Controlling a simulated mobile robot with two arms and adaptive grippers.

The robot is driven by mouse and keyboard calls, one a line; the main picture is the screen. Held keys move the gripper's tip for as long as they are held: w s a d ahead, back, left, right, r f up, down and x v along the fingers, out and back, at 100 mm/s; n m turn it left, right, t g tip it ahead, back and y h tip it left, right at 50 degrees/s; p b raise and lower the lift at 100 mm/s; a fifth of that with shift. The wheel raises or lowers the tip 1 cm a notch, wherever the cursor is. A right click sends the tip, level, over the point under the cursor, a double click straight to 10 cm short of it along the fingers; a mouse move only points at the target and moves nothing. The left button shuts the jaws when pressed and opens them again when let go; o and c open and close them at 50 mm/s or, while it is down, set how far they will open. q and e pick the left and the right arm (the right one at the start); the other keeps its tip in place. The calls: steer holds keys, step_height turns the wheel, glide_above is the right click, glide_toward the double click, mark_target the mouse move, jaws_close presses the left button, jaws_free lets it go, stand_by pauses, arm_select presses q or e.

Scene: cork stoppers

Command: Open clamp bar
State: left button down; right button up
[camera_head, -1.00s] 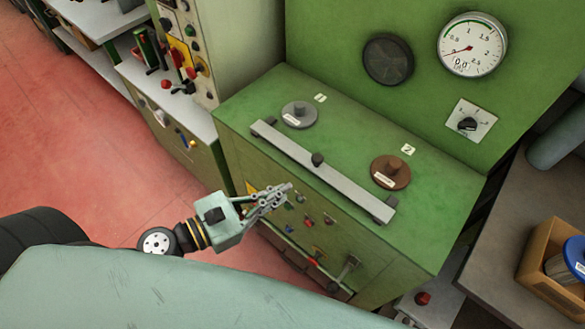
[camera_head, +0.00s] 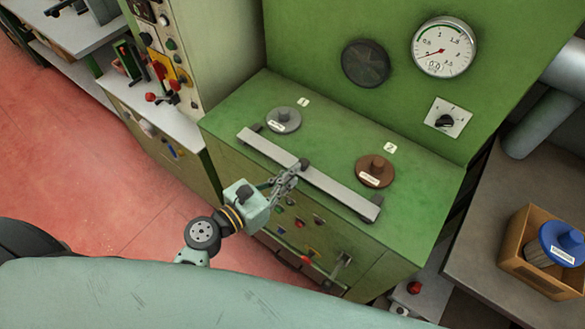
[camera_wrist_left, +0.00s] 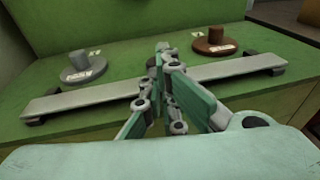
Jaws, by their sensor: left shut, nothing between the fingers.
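The clamp bar (camera_head: 332,187) is a long flat grey bar lying along the front of the green machine top (camera_head: 330,130), with a dark block under each end. A dark knob (camera_head: 304,164) stands at its middle. In the left wrist view the bar (camera_wrist_left: 90,99) runs across, partly hidden behind the fingers. My left gripper (camera_head: 292,172) is shut and empty, its fingertips at the middle of the bar near the knob. I cannot tell whether they touch it. The fingers (camera_wrist_left: 162,52) overlap the knob in the wrist view. My right gripper is not in view.
Behind the bar sit a grey stopper disc (camera_head: 283,120) by label 1 and a brown one (camera_head: 375,172) by label 2. A gauge (camera_head: 443,47) and rotary switch (camera_head: 447,117) are on the back panel. A box (camera_head: 520,247) with a blue-lidded can stands at right.

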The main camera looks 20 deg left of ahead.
mark_target(303, 166)
arm_select(q)
steer(key=shift+w+d+f, duration=0.1)
steer(key=shift+w+d, duration=0.2)
steer(key=shift+w, duration=0.35)
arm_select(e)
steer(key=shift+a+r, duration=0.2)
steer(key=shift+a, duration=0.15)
arm_select(q)
steer(key=shift+w+d+p, duration=0.25)
steer(key=shift+w+p, duration=0.1)
steer(key=shift+w, duration=0.05)
steer(key=shift+w+d, duration=0.15)
steer(key=shift+w, duration=0.15)
steer(key=shift+f, duration=0.1)
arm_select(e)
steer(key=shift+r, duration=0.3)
